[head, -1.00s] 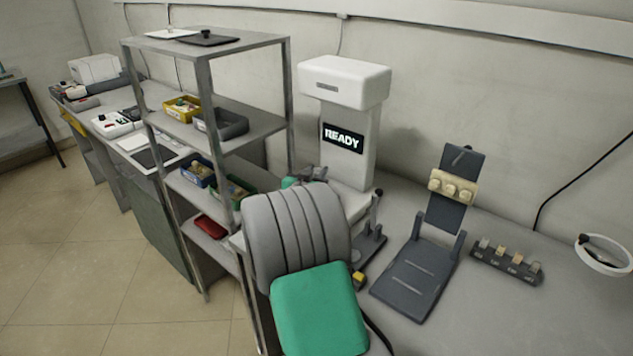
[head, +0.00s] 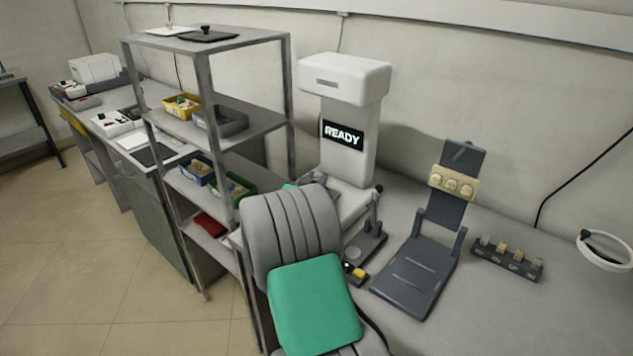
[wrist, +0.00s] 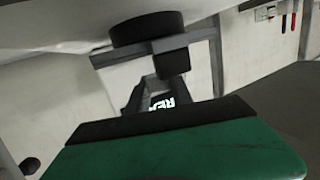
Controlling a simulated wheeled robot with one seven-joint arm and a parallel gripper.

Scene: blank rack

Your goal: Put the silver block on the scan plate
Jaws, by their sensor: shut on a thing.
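The white scanner (head: 345,80) stands against the wall, and its screen (head: 343,135) reads READY. Its pale base (head: 352,205), where the scan plate would be, is largely covered by my arm. My gripper (head: 317,178) is just beyond my grey and green arm, in front of the scanner column and under its head. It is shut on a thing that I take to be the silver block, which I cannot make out. In the wrist view the READY screen (wrist: 166,101) shows small and tilted between dark parts, with the green hand housing below.
A metal shelf rack (head: 206,90) with bins (head: 182,107) stands close on the left. Right of the scanner are a small stand (head: 365,245), a dark tilted fixture (head: 418,270) and a strip of small blocks (head: 508,260). Bare bench lies at the right front.

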